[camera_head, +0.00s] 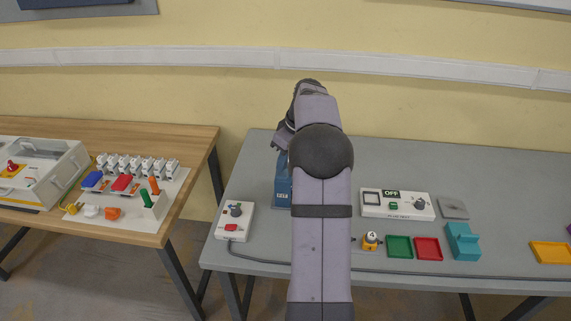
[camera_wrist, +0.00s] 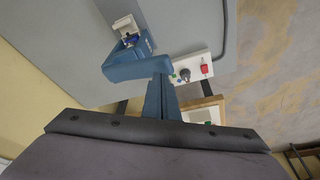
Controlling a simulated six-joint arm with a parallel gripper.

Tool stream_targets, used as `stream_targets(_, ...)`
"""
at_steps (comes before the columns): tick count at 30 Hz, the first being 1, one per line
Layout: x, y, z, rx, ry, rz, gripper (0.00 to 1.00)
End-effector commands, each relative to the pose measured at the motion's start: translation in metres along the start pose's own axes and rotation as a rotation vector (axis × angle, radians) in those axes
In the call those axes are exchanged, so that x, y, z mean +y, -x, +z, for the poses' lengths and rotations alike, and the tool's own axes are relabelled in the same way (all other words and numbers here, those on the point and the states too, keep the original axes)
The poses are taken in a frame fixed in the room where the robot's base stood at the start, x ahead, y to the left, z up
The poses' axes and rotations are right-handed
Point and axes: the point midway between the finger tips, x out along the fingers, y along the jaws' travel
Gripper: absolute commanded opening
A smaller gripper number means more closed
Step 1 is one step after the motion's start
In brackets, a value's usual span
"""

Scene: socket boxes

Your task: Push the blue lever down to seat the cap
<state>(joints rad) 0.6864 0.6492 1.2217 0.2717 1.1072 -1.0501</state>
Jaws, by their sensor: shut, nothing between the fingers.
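A blue press device (camera_head: 283,190) stands on the grey table, partly hidden behind my arm in the head view. In the wrist view its blue base (camera_wrist: 145,47) holds a white part (camera_wrist: 125,27), and a blue lever (camera_wrist: 132,67) stretches across beside the base. My gripper (camera_head: 282,139) is above and behind the device in the head view, shut and empty. In the wrist view the dark blue fingers meet the lever's right end in the picture; I cannot tell whether they touch it. The cap's seating is not clear.
A white control box (camera_head: 235,220) with a knob and red button stands left of the device. An OFF box (camera_head: 397,205), a green tray (camera_head: 399,247), a red tray (camera_head: 428,249) and a teal block (camera_head: 463,242) lie to the right. A wooden table (camera_head: 190,140) stands left.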

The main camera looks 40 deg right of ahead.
Motion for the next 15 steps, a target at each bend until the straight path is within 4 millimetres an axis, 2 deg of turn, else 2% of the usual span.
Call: stream_targets(15, 0.000, -0.011, 0.003, 0.000, 0.000, 0.000, 0.00)
